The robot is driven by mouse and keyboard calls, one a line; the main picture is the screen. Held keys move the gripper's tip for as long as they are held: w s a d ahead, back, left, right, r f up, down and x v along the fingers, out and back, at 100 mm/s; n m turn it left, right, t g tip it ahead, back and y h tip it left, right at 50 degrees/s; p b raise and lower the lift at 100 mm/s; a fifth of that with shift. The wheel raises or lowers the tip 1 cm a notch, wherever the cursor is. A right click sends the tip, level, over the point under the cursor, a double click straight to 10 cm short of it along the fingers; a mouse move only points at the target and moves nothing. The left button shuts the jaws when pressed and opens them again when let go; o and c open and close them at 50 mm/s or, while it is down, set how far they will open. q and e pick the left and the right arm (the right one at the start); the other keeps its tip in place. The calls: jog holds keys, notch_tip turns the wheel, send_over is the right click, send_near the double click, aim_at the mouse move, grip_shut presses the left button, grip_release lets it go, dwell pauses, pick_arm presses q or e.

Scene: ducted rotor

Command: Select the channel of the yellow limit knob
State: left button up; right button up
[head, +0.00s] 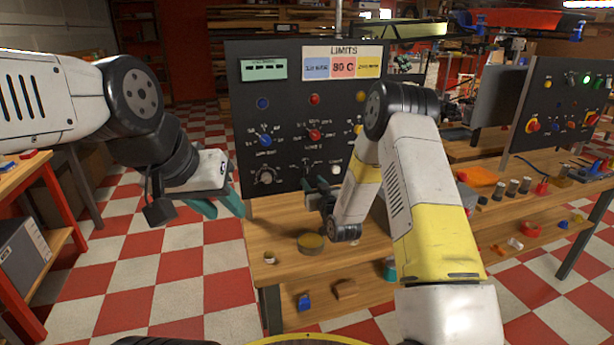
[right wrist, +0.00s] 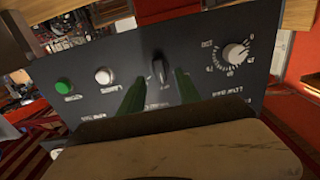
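The dark panel (head: 290,105) marked LIMITS stands on the wooden bench, with blue, red and yellow displays along its top. A blue knob (head: 266,140), a red knob (head: 315,134) and a partly hidden yellow knob (head: 359,128) sit in its middle row. In the right wrist view, where the panel appears upside down, a black selector knob (right wrist: 161,67) sits between a white button and a pale dial. My right gripper (right wrist: 160,77) is open, its green fingers on either side of the selector; contact cannot be told.
The pale dial (right wrist: 235,53), white button (right wrist: 104,76) and green button (right wrist: 64,86) flank the selector. A round brass-coloured piece (head: 311,243) lies on the bench before the panel. A second panel (head: 562,105) stands at the right.

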aim_at(307, 175)
jog(key=shift+x, duration=2.35)
jog(key=shift+d, duration=0.1)
jog(key=shift+c, duration=0.4)
grip_shut()
